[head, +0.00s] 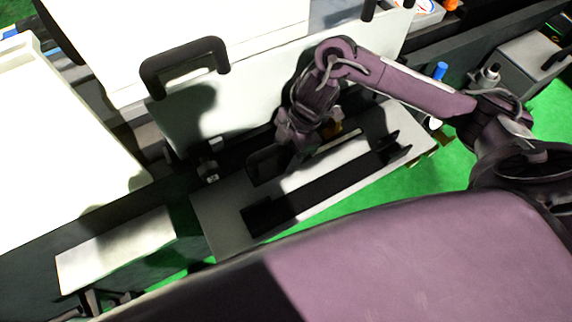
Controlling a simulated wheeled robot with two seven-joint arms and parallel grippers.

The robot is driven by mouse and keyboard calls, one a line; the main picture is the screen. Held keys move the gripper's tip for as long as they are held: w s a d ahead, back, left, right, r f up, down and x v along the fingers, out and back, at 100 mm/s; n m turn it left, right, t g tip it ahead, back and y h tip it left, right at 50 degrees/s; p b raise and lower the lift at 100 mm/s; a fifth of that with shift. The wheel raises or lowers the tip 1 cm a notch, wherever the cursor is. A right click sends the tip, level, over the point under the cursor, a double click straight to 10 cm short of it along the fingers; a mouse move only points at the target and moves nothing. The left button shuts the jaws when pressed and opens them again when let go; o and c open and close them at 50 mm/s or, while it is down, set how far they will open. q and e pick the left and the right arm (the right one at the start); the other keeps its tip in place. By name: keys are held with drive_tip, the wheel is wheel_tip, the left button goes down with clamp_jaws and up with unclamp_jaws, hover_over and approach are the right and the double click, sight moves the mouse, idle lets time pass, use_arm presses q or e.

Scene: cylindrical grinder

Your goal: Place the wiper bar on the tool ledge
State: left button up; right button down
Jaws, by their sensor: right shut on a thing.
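My right gripper (298,150) reaches down over a grey, flat tool ledge (215,215) in front of the machine. It is shut on the wiper bar, which is largely hidden by the fingers and wrist. A thin pale strip (342,142) shows just right of the fingers and seems to be part of the bar. I cannot tell whether the bar touches the ledge. My left gripper is not in view.
A long black strip (320,190) runs along the ledge. A panel with a black handle (185,65) stands behind the gripper. A pale plate (115,248) sits at lower left. A blue-capped item (440,70) and a grey box (530,65) are at right.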

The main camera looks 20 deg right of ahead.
drive_tip(key=shift+f, duration=2.95)
drive_tip(key=shift+f, duration=0.1)
drive_tip(key=c, duration=0.5)
unclamp_jaws()
drive_tip(key=v, duration=1.2)
drive_tip(key=shift+w, duration=0.1)
drive_tip(key=shift+d, duration=0.1)
